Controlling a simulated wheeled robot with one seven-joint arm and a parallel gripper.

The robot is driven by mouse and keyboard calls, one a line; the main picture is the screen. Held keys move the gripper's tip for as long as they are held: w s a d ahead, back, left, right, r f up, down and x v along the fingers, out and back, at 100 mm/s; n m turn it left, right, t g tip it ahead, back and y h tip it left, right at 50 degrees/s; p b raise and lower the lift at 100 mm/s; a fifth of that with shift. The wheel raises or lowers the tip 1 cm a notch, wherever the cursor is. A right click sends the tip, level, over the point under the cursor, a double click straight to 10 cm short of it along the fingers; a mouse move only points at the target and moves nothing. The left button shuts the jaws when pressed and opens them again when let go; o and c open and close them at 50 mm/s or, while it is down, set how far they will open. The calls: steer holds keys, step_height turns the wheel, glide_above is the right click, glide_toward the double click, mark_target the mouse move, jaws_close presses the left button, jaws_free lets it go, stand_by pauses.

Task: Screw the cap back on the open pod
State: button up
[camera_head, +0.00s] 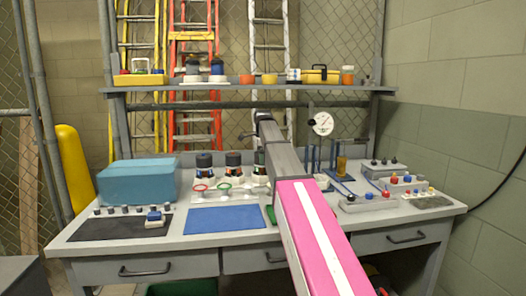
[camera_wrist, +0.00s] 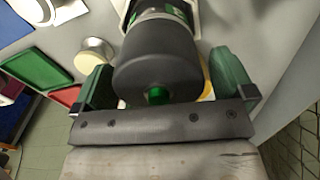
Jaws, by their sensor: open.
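Three dark-topped pods stand in a row on the bench in the head view: a left pod (camera_head: 204,161), a middle pod (camera_head: 233,160) and a right pod (camera_head: 259,158) partly hidden by my arm. In the wrist view, a dark grey cylinder (camera_wrist: 155,58) with a green spot on its near end and a green band behind lies between the fingers of my gripper (camera_wrist: 164,82). The fingers are open, one on each side, and I cannot tell whether they touch it. Which pod is open, and where a loose cap is, I cannot tell.
A blue mat (camera_head: 225,219) lies before the pods, with red (camera_head: 200,187) and green (camera_head: 224,188) rings behind it. A teal box (camera_head: 138,182) stands left. Blocks with coloured knobs (camera_head: 368,199) stand right. A cream-topped round part (camera_wrist: 95,54) is near the left finger.

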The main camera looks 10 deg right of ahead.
steer(key=shift+f, duration=0.25)
steer(key=c, duration=0.9)
steer(key=o, duration=0.3)
steer(key=shift+c, duration=1.2)
steer(key=m, duration=1.1)
steer(key=shift+w+m, duration=0.1)
steer(key=shift+m, duration=0.2)
